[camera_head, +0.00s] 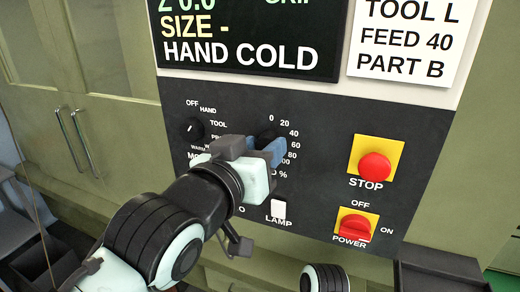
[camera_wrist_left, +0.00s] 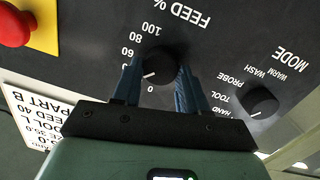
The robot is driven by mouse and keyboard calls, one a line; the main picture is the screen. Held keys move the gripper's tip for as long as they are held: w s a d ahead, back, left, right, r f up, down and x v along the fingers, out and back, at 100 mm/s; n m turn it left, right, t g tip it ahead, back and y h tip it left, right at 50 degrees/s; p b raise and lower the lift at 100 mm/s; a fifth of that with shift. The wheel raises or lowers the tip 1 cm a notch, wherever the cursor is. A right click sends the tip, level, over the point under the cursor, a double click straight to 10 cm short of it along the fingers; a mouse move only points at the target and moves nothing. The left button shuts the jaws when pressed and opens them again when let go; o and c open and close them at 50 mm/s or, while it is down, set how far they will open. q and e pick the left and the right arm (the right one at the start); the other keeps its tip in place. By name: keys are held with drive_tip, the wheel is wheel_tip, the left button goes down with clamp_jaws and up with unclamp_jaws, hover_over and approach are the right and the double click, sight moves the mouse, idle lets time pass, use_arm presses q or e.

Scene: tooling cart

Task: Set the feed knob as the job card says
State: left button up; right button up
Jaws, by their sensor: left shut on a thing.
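The black feed knob (camera_head: 266,138) sits on the dark control panel and is partly hidden by my left gripper (camera_head: 264,152). In the left wrist view the feed knob (camera_wrist_left: 163,64) stands between the two blue fingers of my left gripper (camera_wrist_left: 160,82), which is shut on it. A white mark on the knob points down-left, roughly toward the low end of the scale near 20; the finger hides part of the scale, so the exact number is unclear. The job card (camera_head: 408,38) reads TOOL L, FEED 40, PART B. My right gripper is not in view.
The mode knob (camera_head: 191,128) is left of the feed knob. A red STOP button (camera_head: 375,167) and red POWER switch (camera_head: 354,229) are at right, a white LAMP switch (camera_head: 278,209) below. The screen (camera_head: 250,45) reads SIZE - and HAND COLD.

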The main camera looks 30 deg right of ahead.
use_arm(q)
drive_tip(key=shift+r+m, duration=0.15)
drive_tip(key=shift+m, duration=0.95)
drive_tip(key=o, duration=1.1)
drive_tip(key=shift+c, duration=0.2)
drive_tip(key=shift+s, duration=0.1)
